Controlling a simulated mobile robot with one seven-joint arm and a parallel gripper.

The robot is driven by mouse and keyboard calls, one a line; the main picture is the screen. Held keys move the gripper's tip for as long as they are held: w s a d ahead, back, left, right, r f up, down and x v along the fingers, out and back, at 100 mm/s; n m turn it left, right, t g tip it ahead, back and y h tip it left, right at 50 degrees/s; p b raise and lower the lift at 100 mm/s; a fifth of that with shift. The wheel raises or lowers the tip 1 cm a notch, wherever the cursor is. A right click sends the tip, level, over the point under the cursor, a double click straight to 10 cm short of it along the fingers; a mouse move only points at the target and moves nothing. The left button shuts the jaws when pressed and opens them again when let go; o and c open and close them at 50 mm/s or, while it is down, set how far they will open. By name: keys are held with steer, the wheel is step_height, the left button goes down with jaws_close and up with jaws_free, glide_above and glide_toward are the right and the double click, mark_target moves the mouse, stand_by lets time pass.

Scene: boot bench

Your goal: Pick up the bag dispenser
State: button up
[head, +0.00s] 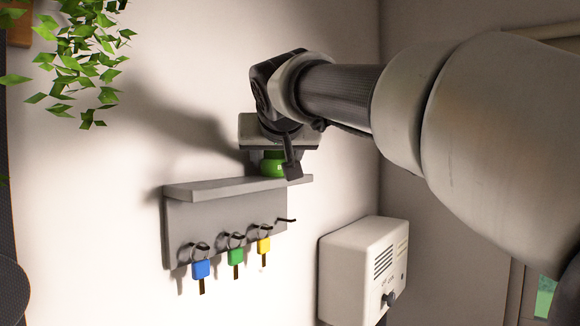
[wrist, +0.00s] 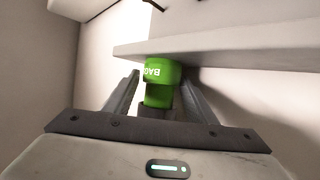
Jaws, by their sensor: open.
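The bag dispenser (head: 271,164) is a small green cylinder standing on the grey wall shelf (head: 225,187), near its right end. In the wrist view the green dispenser (wrist: 160,82) shows part of a white label reading "BAG". My gripper (head: 276,160) is at the dispenser from above, and its body hides the dispenser's upper part in the head view. In the wrist view the two fingers of my gripper (wrist: 155,95) stand apart, one on each side of the dispenser, with visible gaps. My gripper is open.
Under the shelf, blue (head: 201,269), green (head: 235,256) and yellow (head: 264,246) keys hang on hooks. A white box (head: 362,270) with a knob is mounted at lower right, near the wall corner. A leafy plant (head: 80,50) hangs at upper left.

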steer(key=shift+s+r, duration=0.15)
steer(key=shift+s, duration=0.15)
steer(key=shift+c, duration=1.2)
steer(key=c, duration=0.7)
